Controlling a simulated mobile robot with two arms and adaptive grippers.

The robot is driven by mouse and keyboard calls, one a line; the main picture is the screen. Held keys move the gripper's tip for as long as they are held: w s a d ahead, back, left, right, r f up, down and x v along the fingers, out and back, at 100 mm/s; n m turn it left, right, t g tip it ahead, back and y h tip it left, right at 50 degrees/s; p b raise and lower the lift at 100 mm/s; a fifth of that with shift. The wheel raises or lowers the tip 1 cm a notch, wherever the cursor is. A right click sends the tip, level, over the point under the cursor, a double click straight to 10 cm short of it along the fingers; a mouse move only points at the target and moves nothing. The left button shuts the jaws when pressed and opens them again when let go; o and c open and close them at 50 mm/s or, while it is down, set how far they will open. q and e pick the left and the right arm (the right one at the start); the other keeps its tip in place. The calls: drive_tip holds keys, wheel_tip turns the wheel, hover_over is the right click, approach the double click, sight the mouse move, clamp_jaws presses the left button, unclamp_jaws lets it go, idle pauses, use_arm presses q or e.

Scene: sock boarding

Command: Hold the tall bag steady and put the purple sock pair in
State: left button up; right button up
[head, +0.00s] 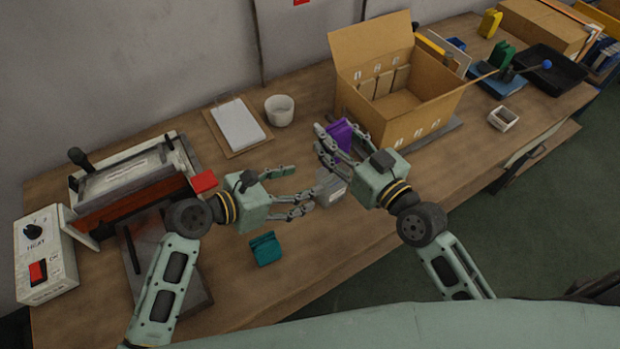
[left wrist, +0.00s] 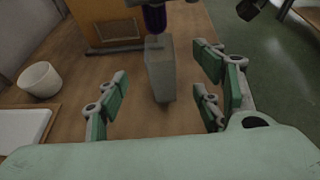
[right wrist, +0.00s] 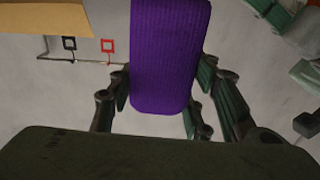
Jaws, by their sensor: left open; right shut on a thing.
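The purple sock pair (head: 339,134) is gripped in my right gripper (head: 333,148), raised over the bench near the carton. It fills the middle of the right wrist view (right wrist: 170,55), between the fingers. The tall bag (head: 331,189) is grey and stands upright on the bench; in the left wrist view (left wrist: 160,72) it lies ahead, between the lines of my fingers. My left gripper (head: 301,188) is open and empty, its fingers pointing at the bag. In the left wrist view the purple sock pair (left wrist: 154,20) shows beyond the bag's top. Contact between fingers and bag cannot be told.
An open carton (head: 385,125) stands behind my right gripper. A teal folded sock pair (head: 265,249) lies near the front edge. A white cup (head: 280,110) and a clipboard (head: 238,125) are at the back. A heat sealer (head: 130,175) stands at left.

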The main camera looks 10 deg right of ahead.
sight(333, 174)
use_arm(q)
drive_tip(key=x, duration=1.1)
drive_tip(key=shift+w+d, duration=0.15)
drive_tip(key=shift+d, duration=0.1)
use_arm(e)
drive_tip(key=shift+w, duration=0.1)
use_arm(q)
drive_tip(key=c, duration=1.2)
use_arm(e)
drive_tip(key=shift+f, duration=0.15)
idle(0.6)
drive_tip(key=shift+a+f, duration=0.1)
drive_tip(key=shift+f, duration=1.75)
use_arm(q)
drive_tip(key=o, duration=1.2)
